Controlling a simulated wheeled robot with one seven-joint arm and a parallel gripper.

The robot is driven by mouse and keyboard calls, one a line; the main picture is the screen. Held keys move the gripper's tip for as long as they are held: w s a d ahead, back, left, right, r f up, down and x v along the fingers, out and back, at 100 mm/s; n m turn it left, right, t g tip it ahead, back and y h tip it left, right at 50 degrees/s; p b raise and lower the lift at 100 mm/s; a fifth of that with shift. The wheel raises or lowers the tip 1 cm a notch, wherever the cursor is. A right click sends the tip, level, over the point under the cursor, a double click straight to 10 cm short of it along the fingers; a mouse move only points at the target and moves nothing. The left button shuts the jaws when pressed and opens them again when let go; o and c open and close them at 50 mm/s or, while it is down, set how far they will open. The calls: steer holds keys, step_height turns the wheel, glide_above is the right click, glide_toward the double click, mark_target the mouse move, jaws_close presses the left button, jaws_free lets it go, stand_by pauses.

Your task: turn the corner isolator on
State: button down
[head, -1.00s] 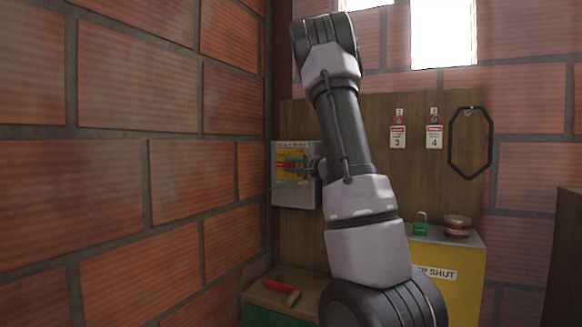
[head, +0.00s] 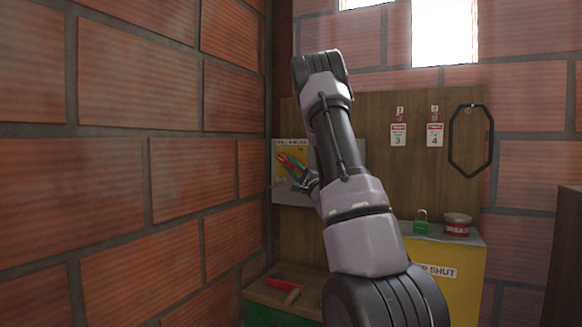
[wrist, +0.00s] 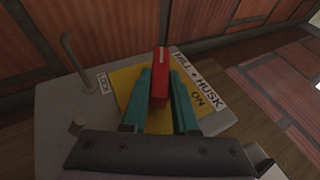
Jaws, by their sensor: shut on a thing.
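The corner isolator is a grey box (head: 292,198) on the wooden board by the brick corner, partly hidden by my arm. It has a yellow face plate (wrist: 126,77) with a "MILL + HUSK" label, and the word "ON" shows on the right in the wrist view. Its red handle (wrist: 160,88) stands between the two teal fingers of my gripper (wrist: 160,80). My gripper is shut on the handle; in the head view, gripper (head: 291,164) and handle slant up to the left.
A bent grey rod (wrist: 74,56) sticks up from the box. Two numbered tags (head: 398,135) and a black loop (head: 470,140) hang on the board. A green padlock (head: 421,222) and a red tin (head: 457,225) stand on the yellow cabinet (head: 455,290). A red-handled tool lies on the low bench.

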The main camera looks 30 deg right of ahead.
steer(key=shift+f, duration=0.1)
stand_by(0.3)
steer(key=c, duration=0.7)
jaws_free()
steer(key=v, duration=1)
steer(key=shift+s+d+f, duration=0.1)
steer(key=shift+s+f, duration=0.15)
